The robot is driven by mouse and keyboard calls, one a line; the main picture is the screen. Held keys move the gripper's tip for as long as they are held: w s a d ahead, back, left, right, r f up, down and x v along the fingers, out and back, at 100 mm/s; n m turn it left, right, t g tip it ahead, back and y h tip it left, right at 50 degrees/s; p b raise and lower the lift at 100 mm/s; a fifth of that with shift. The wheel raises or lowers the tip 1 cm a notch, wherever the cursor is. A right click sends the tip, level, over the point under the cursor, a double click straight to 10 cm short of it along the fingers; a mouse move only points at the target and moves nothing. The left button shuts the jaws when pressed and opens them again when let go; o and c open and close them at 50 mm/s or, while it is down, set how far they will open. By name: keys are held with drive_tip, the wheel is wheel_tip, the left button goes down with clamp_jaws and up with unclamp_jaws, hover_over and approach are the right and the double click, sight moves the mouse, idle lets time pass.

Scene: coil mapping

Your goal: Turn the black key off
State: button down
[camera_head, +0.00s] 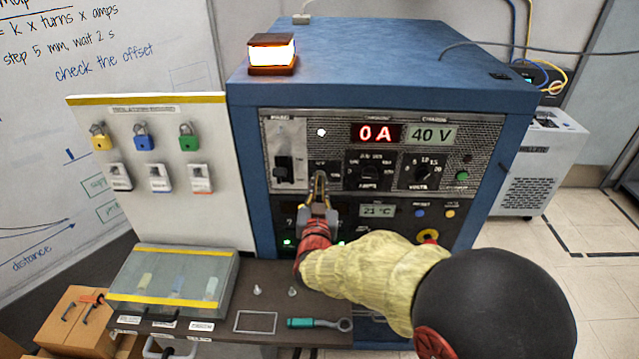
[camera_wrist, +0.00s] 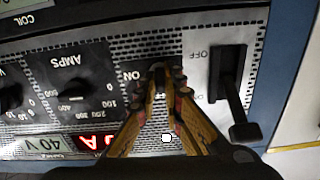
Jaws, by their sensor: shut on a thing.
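My gripper (camera_head: 320,182) is at the front panel of the blue power supply (camera_head: 340,52), below the red display and left of the amps knob. It also shows in the wrist view (camera_wrist: 167,76), with its fingers closed together on the black key (camera_wrist: 159,80). The key is mostly hidden between the fingertips, so its exact angle is hard to tell. An ON label (camera_wrist: 131,75) shows beside the fingertips in the wrist view. In the head view the key is hidden by my gripper.
A black lever switch (camera_head: 284,168) is left of my gripper. The red display (camera_head: 376,133) reads 0 A; the other display (camera_head: 432,134) reads 40 V. The lamp (camera_head: 272,53) on top glows. A padlock board (camera_head: 150,190) stands left; a clear box (camera_head: 172,278) and a wrench (camera_head: 318,323) lie below.

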drive_tip(key=shift+f+n, duration=0.15)
drive_tip(key=shift+n, duration=0.35)
drive_tip(key=c, duration=1.9)
unclamp_jaws()
drive_tip(key=s, duration=1.2)
drive_tip(key=shift+a, duration=0.2)
